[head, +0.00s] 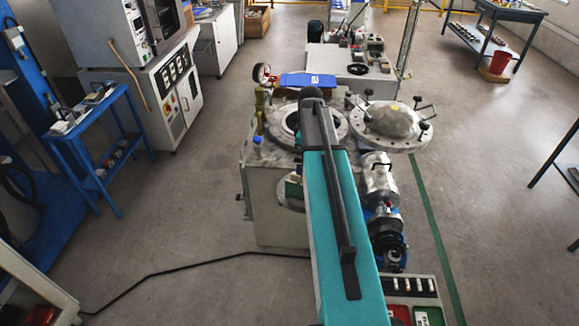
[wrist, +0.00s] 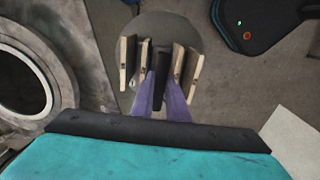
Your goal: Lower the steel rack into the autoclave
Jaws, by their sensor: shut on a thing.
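The steel rack in the wrist view is a round grey plate (wrist: 165,22) with several tan tiles standing on it and a dark post in the middle. My gripper (wrist: 162,80) has its purple fingers closed on that post. The rack is seen against grey floor, to the right of the autoclave's round opening. The autoclave shows its flange ring (wrist: 65,88) at the left of the wrist view. In the head view the autoclave (head: 275,118) stands upright with its mouth open, partly covered by my teal arm. The rack and gripper cannot be made out there.
The domed lid (head: 385,122) with its clamp knobs is swung open to the right of the mouth. A blue panel (head: 307,80) and a pressure gauge (head: 262,73) stand behind the opening. A motor assembly (head: 378,185) is close on the right. Open floor lies left.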

